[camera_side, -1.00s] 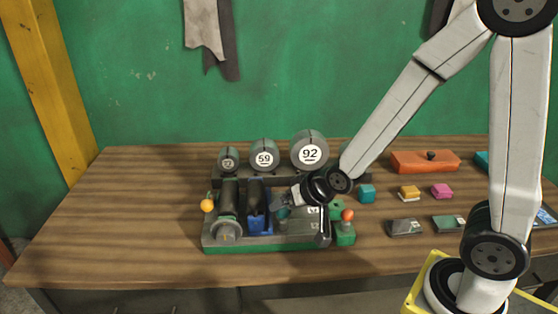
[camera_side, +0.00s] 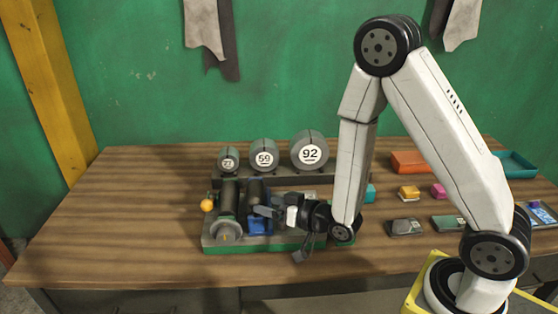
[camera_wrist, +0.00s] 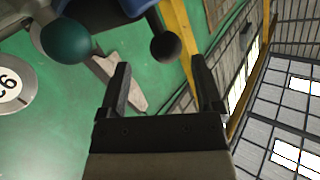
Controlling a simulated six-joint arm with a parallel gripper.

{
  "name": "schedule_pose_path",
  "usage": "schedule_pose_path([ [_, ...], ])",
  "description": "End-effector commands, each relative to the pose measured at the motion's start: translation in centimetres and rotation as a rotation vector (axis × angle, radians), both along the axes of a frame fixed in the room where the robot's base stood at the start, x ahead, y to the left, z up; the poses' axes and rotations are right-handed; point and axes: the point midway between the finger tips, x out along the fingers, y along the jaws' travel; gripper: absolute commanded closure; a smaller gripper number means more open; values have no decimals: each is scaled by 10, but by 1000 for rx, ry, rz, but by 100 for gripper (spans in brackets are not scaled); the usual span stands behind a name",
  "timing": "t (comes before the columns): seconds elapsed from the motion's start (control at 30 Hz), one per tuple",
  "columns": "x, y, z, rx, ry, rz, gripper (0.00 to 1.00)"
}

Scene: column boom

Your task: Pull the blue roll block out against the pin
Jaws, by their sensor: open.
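In the wrist view a blue part (camera_wrist: 128,8) shows at the top edge, with a teal ball (camera_wrist: 66,40) and a dark ball (camera_wrist: 166,47) in front. My gripper (camera_side: 264,212) is at the right side of the block, pointing left. In the wrist view my gripper (camera_wrist: 163,82) is open, with nothing between its fingers. I cannot tell whether it touches the block. The pin is not clear to me.
A rack behind holds numbered cylinders, among them the one marked 92 (camera_side: 309,150). An orange ball (camera_side: 207,205) stands at the fixture's left. Small coloured blocks, an orange box (camera_side: 410,161) and a teal tray (camera_side: 515,165) lie to the right. The left bench is clear.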

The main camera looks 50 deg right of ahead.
Motion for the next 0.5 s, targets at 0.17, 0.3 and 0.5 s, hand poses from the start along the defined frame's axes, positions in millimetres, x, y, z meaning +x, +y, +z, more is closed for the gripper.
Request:
schedule_pose_path([
  [0.17, -8, 1, -7, -39, -96, 29, 16],
  [0.3, -14, 1, -9, -60, -155, 42, 16],
  [0.5, -17, 2, -9, -70, -192, 47, 16],
])
